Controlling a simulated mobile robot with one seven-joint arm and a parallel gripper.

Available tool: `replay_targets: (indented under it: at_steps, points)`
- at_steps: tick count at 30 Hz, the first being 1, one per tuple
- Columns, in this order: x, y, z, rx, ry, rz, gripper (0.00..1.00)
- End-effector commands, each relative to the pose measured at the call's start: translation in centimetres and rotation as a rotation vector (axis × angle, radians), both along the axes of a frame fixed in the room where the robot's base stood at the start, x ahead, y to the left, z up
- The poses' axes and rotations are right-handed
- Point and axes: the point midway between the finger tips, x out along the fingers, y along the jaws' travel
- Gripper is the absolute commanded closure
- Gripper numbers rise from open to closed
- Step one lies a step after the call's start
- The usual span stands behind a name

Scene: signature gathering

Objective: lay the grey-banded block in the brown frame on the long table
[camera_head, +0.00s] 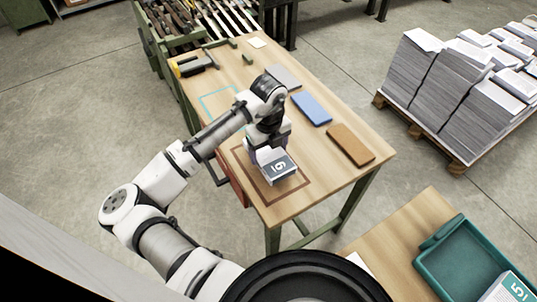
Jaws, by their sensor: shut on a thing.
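My gripper (265,151) points down over the near end of the long table (328,185) and is shut on a pale block. The block (281,168) has a grey-teal band with white figures on its upper face. It is within the outline of the brown frame (290,194), low over the table. I cannot tell whether it touches the tabletop. The frame is a flat brown outline; my gripper and the block hide part of its far side and middle.
A cyan outline (217,91) lies farther back on the table. Grey (284,76), blue (311,108) and brown (351,145) slabs lie along the right side. A teal tray (425,262) holding a labelled block (512,288) stands front right. Paper stacks (470,95) stand on a pallet.

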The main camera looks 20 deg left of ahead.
Motion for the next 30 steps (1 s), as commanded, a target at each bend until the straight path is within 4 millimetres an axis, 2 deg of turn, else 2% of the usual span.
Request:
replay_targets:
  at_steps: [6, 18, 19, 21, 24, 30]
  points:
    - [0.0, 0.0, -2.9, 0.000, 0.000, 0.001, 0.53]
    - [0.0, 0.0, -3.6, 0.000, 0.000, 0.000, 0.53]
    - [0.0, 0.0, -3.6, 0.000, 0.000, 0.000, 0.22]
    - [0.0, 0.0, -3.5, 0.000, 0.000, 0.000, 0.13]
    - [0.0, 0.0, -3.5, 0.000, 0.000, 0.000, 0.01]
    - [0.0, 0.0, -3.5, 0.001, 0.001, 0.000, 0.01]
